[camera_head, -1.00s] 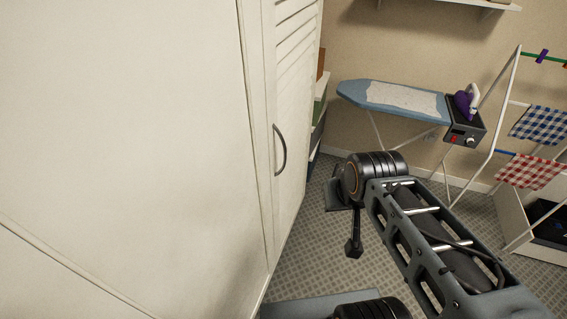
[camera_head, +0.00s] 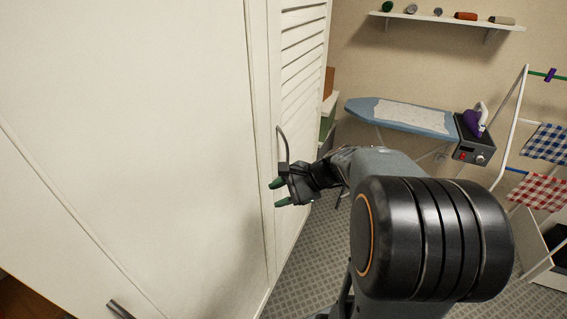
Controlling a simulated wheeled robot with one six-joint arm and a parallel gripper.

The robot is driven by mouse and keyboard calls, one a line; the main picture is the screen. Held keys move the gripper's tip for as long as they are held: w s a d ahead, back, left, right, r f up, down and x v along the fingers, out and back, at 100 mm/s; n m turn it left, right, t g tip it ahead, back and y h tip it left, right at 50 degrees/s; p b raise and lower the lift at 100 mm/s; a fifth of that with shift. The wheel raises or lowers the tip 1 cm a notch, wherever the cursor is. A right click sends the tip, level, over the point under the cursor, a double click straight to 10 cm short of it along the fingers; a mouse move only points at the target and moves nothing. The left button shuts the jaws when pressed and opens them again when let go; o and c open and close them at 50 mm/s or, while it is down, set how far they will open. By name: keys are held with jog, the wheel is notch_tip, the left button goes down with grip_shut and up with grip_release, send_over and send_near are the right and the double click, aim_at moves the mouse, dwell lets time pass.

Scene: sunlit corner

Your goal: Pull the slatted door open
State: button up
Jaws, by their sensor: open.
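My gripper (camera_head: 278,193) has two green-tipped fingers, apart and empty, pointing left at the door. It is at the lower end of the handle. I cannot tell whether the fingers touch the handle or the door.
A plain white panel (camera_head: 130,120) fills the left. An ironing board (camera_head: 400,115) with a purple iron (camera_head: 474,120) stands behind my arm, with a drying rack (camera_head: 512,120) at right. A wall shelf (camera_head: 450,20) holds small items. Patterned floor shows below the door.

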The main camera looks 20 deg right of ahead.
jog(key=w+d+f+m+t+y+b, duration=0.2)
jog(key=w+d+m+t, duration=0.3)
jog(key=d+m, duration=0.2)
jog(key=m+t+h, duration=0.2)
jog(key=m+t, duration=0.3)
jog(key=m, duration=0.2)
send_near(287, 154)
jog(key=p+x, duration=0.1)
jog(key=x, duration=0.4)
jog(key=p+x, duration=0.1)
jog(key=x, duration=0.4)
jog(key=shift+w+f, duration=0.25)
jog(key=shift+w, duration=0.15)
jog(key=shift+c, duration=0.3)
grip_shut()
jog(key=shift+d, duration=0.1)
